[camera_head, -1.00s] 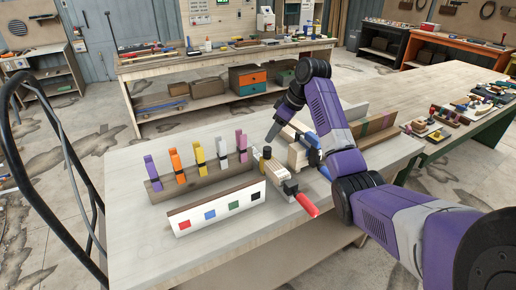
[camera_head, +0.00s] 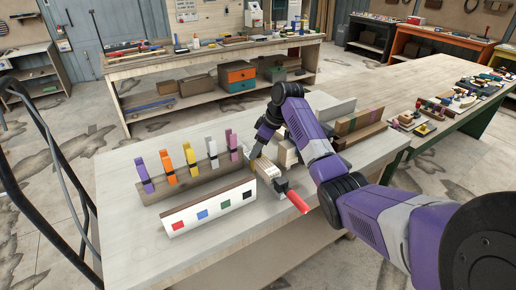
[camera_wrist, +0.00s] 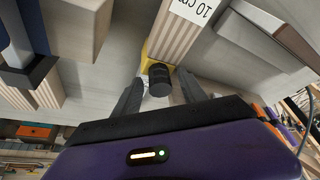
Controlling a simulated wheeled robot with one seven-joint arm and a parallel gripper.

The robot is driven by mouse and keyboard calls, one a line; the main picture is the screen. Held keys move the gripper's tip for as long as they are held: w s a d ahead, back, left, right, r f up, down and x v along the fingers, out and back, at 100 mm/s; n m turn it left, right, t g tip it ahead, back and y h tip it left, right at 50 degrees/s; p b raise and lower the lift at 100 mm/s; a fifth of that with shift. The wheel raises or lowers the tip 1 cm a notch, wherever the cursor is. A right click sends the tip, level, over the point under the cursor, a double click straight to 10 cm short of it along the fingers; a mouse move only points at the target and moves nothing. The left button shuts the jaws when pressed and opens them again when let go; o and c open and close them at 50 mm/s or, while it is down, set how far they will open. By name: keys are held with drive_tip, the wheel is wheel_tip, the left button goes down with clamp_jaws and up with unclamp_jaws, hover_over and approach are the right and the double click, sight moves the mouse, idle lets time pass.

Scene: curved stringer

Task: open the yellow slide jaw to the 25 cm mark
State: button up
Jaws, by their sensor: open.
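The clamp's red handle (camera_head: 297,201) and pale wooden bar (camera_head: 266,170) lie on the near workbench. In the wrist view, the striped bar (camera_wrist: 174,38) carries a white label (camera_wrist: 200,9) reading 10 cm. The yellow slide jaw (camera_wrist: 147,56) shows at that bar's near end, with a black knob (camera_wrist: 160,80) in front of it. My gripper (camera_wrist: 161,84) is open, with one finger on each side of the knob; contact cannot be told.
A rack of coloured clamps (camera_head: 190,180) and a white board with coloured squares (camera_head: 212,211) stand left of the clamp. Wooden blocks (camera_head: 288,153) stand close behind it.

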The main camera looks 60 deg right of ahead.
clamp_jaws()
idle(1.4)
